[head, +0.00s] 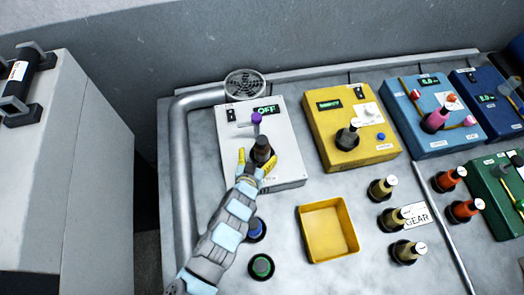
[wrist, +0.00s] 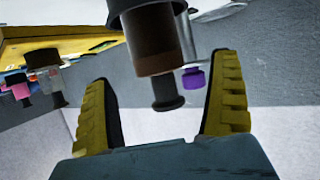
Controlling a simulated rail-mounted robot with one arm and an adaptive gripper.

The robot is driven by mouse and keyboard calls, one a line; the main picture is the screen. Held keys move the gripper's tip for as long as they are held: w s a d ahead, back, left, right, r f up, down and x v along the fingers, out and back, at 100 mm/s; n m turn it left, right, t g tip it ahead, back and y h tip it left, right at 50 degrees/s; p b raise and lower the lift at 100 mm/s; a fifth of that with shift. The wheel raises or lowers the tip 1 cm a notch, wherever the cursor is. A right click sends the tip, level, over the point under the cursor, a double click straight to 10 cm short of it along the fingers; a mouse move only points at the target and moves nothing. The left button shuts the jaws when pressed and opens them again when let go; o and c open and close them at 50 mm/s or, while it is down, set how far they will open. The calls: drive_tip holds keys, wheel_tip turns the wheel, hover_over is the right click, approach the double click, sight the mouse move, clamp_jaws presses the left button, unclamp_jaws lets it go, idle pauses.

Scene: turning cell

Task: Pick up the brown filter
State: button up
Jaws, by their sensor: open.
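A dark brown filter (head: 262,149) stands at the white box marked OFF (head: 285,165). It also shows in the wrist view (wrist: 158,55) as a dark brown cylinder with a narrow end. My gripper (head: 257,161) is open, with its yellow fingers on either side of the filter's lower part. In the wrist view, a gap shows between the filter and each finger of my gripper (wrist: 162,90). The filter's lower part is partly hidden by my gripper in the head view.
A purple knob (head: 256,117) is just behind the filter. A yellow box (head: 345,150) with another filter-like piece, an empty yellow tray (head: 310,232) and several bottle-like pieces (head: 382,189) are to the right.

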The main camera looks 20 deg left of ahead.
sight(261, 150)
drive_tip(key=shift+x, duration=2.35)
drive_tip(key=shift+w+r, duration=0.1)
drive_tip(key=shift+r, duration=0.1)
drive_tip(key=shift+d, duration=0.1)
drive_tip(key=c, duration=1.4)
drive_tip(key=shift+r, duration=0.1)
